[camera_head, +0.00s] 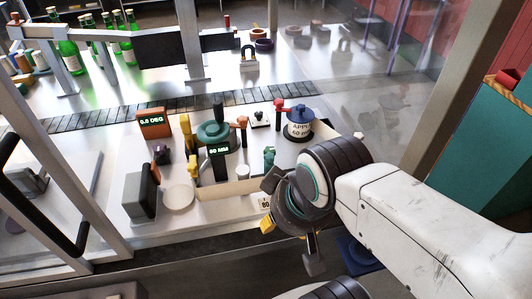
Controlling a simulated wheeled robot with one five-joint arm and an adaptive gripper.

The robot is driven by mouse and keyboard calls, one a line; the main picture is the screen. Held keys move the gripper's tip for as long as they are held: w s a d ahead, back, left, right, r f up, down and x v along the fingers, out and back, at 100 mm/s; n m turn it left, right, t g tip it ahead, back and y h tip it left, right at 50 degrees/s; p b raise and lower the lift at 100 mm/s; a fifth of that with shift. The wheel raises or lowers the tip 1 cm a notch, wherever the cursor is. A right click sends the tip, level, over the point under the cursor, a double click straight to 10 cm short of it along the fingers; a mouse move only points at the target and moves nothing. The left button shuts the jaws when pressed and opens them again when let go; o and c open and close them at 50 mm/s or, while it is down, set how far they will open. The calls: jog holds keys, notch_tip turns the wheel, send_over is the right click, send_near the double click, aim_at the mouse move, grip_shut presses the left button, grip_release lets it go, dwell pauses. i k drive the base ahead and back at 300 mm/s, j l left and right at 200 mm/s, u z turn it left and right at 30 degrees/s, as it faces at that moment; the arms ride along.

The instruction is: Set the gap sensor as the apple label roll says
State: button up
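The apple label roll (299,129) stands upright at the right of the white work surface, with a blue top. Its white side reads "APPL", cut off, with a number below that looks like 60. A dark unit with a green display (219,151), perhaps the gap sensor, stands left of it. Its reading looks like 80 MM or 60 MM; the digits are too small to be sure. My gripper (290,240) is at the front edge of the surface, right of and nearer than this unit. Its fingers are partly hidden, and I see nothing held.
An orange unit (152,119) reads about 0.0 DEG. A teal round device (214,134), yellow posts and a red-topped lever (280,106) crowd the surface. A dark conveyor (150,108) runs behind, with green bottles (69,56) at back left. Frame posts flank the opening.

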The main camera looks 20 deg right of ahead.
aim_at(268, 158)
jog(key=k+l, duration=0.7)
jog(key=k+l+u, duration=0.1)
jog(key=k+l, duration=0.6)
jog(key=k, duration=0.1)
